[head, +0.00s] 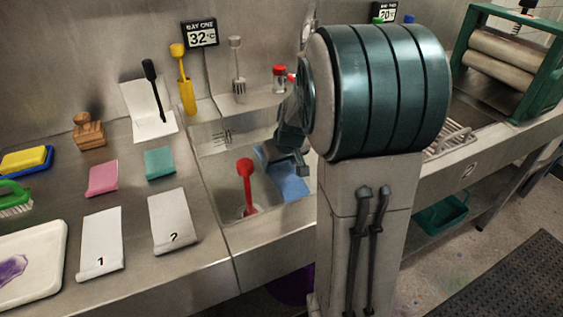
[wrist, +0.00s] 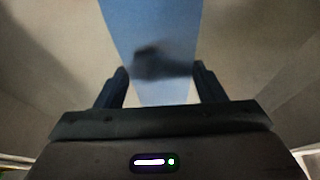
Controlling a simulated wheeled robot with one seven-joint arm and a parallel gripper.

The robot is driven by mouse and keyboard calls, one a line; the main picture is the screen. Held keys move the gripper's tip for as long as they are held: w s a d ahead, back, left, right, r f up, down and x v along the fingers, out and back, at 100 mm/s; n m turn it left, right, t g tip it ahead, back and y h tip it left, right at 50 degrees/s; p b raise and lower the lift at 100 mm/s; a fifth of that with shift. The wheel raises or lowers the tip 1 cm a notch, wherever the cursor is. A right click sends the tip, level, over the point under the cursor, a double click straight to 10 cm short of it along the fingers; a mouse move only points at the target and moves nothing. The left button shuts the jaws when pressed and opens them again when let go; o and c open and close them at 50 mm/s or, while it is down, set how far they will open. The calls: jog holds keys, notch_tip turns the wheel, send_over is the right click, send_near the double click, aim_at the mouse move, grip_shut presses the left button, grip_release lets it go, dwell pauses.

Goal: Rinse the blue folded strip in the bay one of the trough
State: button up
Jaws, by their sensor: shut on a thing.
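The blue folded strip (head: 292,187) hangs in bay one (head: 215,173) of the trough, towards its right side. My gripper (head: 300,165) is over the bay, pointing down, and is shut on the strip. In the wrist view the strip (wrist: 152,30) runs between the fingertips of my gripper (wrist: 160,73) and away from them, with a dark shadow across it. My arm hides the right part of the bay in the head view. I cannot tell how deep the strip is in the water.
A red plunger-like tool (head: 246,180) stands in bay one, left of the strip. A display (head: 199,34) reads BAY ONE 32°C. A fork (head: 237,70) and a red-capped jar (head: 280,76) are at the back. Pink (head: 102,179) and teal (head: 159,163) strips lie on the left counter.

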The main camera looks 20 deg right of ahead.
jog(key=shift+w+a, duration=0.3)
jog(key=shift+s+d+b, duration=0.55)
jog(key=shift+s+d, duration=0.05)
jog(key=shift+w+a+p, duration=0.3)
jog(key=shift+w+a, duration=0.3)
jog(key=shift+s+d, duration=0.1)
jog(key=shift+s+d+b, duration=0.5)
jog(key=shift+b, duration=0.05)
jog(key=shift+w, duration=0.1)
